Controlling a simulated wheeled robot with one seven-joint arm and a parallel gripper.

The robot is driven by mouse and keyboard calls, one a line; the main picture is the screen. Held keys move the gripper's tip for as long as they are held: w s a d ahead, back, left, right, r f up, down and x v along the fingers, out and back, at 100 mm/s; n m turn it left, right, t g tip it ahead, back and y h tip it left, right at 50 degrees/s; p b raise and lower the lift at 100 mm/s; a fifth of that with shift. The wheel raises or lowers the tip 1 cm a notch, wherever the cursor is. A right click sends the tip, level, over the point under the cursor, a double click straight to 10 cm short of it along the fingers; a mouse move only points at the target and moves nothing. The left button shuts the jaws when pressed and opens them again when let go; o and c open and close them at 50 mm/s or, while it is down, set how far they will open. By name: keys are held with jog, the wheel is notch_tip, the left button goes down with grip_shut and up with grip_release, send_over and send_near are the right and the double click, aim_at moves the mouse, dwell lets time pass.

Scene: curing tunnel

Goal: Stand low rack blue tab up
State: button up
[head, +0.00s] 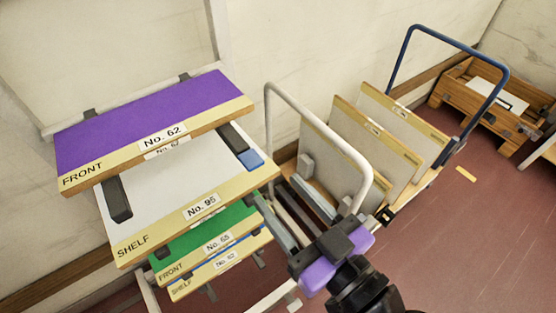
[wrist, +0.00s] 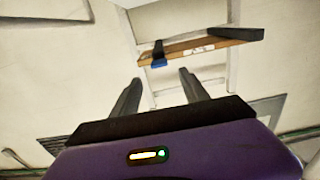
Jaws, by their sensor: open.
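A white-topped board (head: 160,190) marked SHELF No. 95 lies flat on the stacked stand, with a blue tab (head: 249,160) at its right end. Dark blocks sit on its top near both ends. In the wrist view, a board edge (wrist: 205,47) with a white label and a blue tab (wrist: 158,63) shows ahead of my fingers. My gripper (head: 277,192) is open and empty, right of the stand, and its fingers point toward the board; fingertips (wrist: 160,78) look apart from it. A low wheeled rack (head: 385,214) holds several upright panels. Its near slots are partly hidden by my gripper.
A purple board (head: 140,115) marked FRONT No. 62 lies above the white one; a green board (head: 205,235) lies below. A white hoop handle (head: 318,125) and blue hoop handle (head: 455,42) rise from the rack.

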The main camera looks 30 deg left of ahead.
aim_at(257, 166)
jog(key=p+x, duration=0.2)
jog(key=x, duration=0.5)
jog(key=shift+w+a, duration=0.15)
jog(key=shift+a, duration=0.1)
grip_shut()
jog(key=shift+r+p, duration=0.1)
jog(key=shift+p, duration=0.3)
